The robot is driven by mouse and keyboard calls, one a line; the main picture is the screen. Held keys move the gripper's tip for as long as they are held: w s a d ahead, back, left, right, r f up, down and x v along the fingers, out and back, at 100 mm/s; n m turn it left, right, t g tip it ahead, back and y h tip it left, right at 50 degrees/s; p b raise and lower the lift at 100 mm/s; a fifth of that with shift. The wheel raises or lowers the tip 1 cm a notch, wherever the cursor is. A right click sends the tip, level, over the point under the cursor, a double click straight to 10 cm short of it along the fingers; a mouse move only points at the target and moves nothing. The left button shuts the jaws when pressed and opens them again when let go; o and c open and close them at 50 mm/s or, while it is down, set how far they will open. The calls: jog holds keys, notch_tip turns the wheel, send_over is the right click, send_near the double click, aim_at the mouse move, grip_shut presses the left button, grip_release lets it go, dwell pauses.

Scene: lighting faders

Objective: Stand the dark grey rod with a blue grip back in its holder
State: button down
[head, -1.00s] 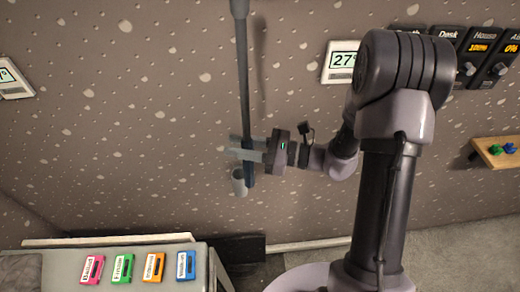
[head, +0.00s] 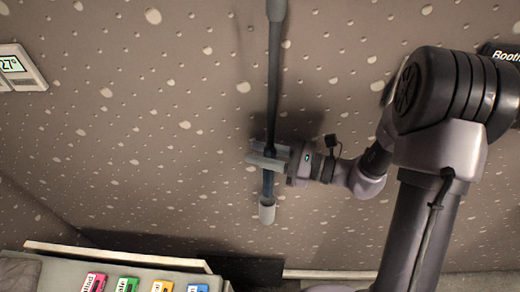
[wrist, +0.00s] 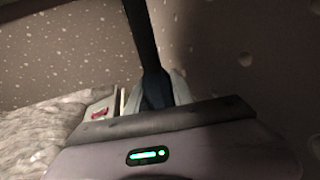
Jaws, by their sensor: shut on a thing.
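The dark grey rod (head: 273,80) stands nearly upright in front of the wall, with a lighter grey piece at its top end. Its blue grip (head: 268,186) is toward the lower end. My gripper (head: 268,160) reaches in from the right and is shut on the rod at the blue grip. In the wrist view the rod (wrist: 144,35) rises from between the fingers, and the holder is hidden.
A thermostat (head: 18,68) is on the wall at the left. The wall around the rod is otherwise clear.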

notch_tip(320, 180, down, 11)
jog(key=b, duration=0.8)
jog(key=shift+r+b, duration=0.1)
jog(key=shift+b, duration=0.3)
jog(key=c, duration=1)
grip_release()
jog(key=shift+r, duration=0.1)
jog(key=shift+c, duration=0.2)
jog(key=p+v, duration=0.1)
jog(key=v, duration=1.6)
jog(key=shift+d, duration=0.15)
